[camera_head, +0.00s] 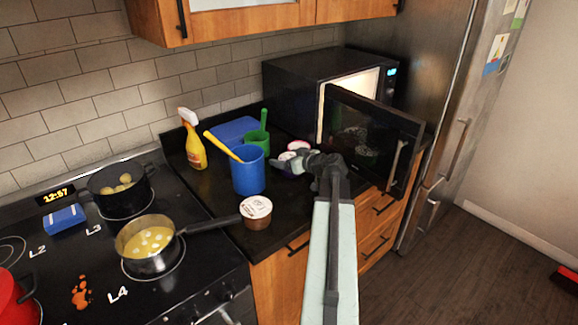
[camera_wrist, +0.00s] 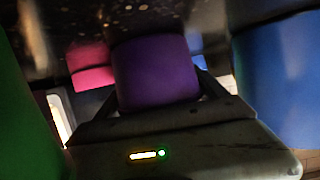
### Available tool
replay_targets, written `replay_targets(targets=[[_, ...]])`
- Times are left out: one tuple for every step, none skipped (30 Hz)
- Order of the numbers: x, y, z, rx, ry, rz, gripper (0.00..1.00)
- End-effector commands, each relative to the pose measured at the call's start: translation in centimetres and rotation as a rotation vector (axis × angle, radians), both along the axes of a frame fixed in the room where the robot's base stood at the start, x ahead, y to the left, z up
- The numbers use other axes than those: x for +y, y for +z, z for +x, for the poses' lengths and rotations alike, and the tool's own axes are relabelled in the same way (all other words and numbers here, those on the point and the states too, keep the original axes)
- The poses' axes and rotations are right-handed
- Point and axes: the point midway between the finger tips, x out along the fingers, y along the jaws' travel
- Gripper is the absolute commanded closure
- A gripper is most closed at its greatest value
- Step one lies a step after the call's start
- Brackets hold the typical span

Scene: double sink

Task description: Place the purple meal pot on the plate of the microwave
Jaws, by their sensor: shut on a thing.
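The purple meal pot (camera_head: 287,168) is on or just above the dark counter, in front of the microwave (camera_head: 310,80). My gripper (camera_head: 303,163) is shut on it and partly covers it in the head view. In the wrist view the purple pot (camera_wrist: 155,70) sits between my fingers. The microwave door (camera_head: 368,140) is swung open toward the room, and the inside is lit. The plate inside is hidden behind the door.
A brown pot with a white lid (camera_head: 257,211) is near the counter's front edge. A spray bottle (camera_head: 193,140) and pans (camera_head: 148,262) are further left.

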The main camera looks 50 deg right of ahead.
Motion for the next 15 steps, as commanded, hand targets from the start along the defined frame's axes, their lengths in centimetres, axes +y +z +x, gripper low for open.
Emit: replay_targets(targets=[[0.0,0.0,0.0,0.0,0.0,0.001,0.88],[0.0,0.0,0.0,0.0,0.0,0.001,0.88],[0.0,0.1,0.0,0.0,0.0,0.001,0.88],[0.0,0.2,0.0,0.0,0.0,0.001,0.88],[0.0,0.4,0.0,0.0,0.0,0.001,0.88],[0.0,0.7,0.0,0.0,0.0,0.001,0.88],[0.0,1.1,0.0,0.0,0.0,0.001,0.88],[0.0,1.4,0.0,0.0,0.0,0.001,0.88],[0.0,2.0,0.0,0.0,0.0,0.001,0.88],[0.0,2.5,0.0,0.0,0.0,0.001,0.88],[0.0,3.1,0.0,0.0,0.0,0.001,0.88],[-0.1,3.9,0.0,0.0,0.0,0.001,0.88],[-0.1,4.6,0.0,0.0,-0.001,0.001,0.88],[-0.1,5.2,0.0,0.0,-0.001,0.001,0.88],[-0.1,6.1,-0.1,0.0,-0.001,0.001,0.88]])
